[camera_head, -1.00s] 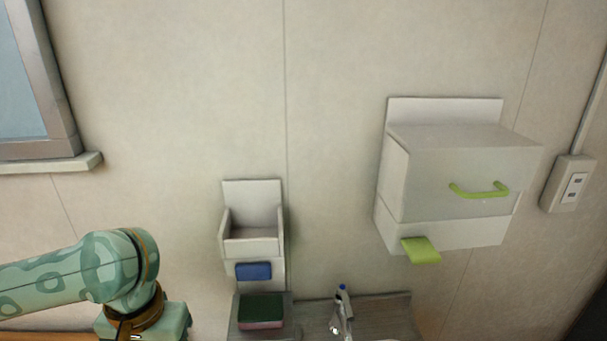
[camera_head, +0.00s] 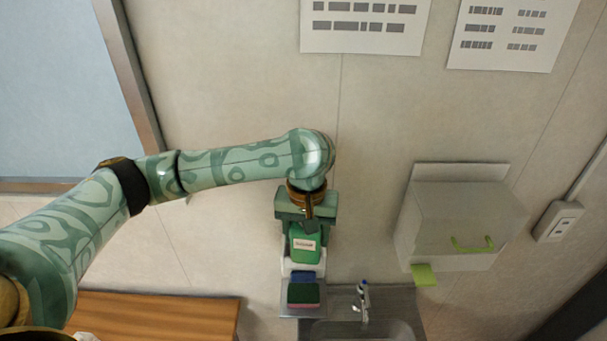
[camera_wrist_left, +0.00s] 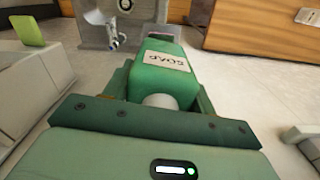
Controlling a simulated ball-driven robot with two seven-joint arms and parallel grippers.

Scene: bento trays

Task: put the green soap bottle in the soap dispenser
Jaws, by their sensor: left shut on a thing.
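My left gripper (camera_head: 305,222) comes down in front of the wall and is shut on the green soap bottle (camera_head: 304,245). The bottle has a white label and hangs below the gripper. The wrist view shows the bottle (camera_wrist_left: 160,75) between the fingers, with its pale cap toward the palm. In the head view, the bottle overlaps the white soap dispenser (camera_head: 288,267) on the wall. My right gripper is not in view.
A sponge (camera_head: 303,294) lies below the dispenser, beside the faucet (camera_head: 362,300) and sink (camera_head: 365,331). A white wall box (camera_head: 455,220) with green handle hangs to the right. A wooden counter (camera_head: 150,318) stands lower left. Wall beside the gripper is clear.

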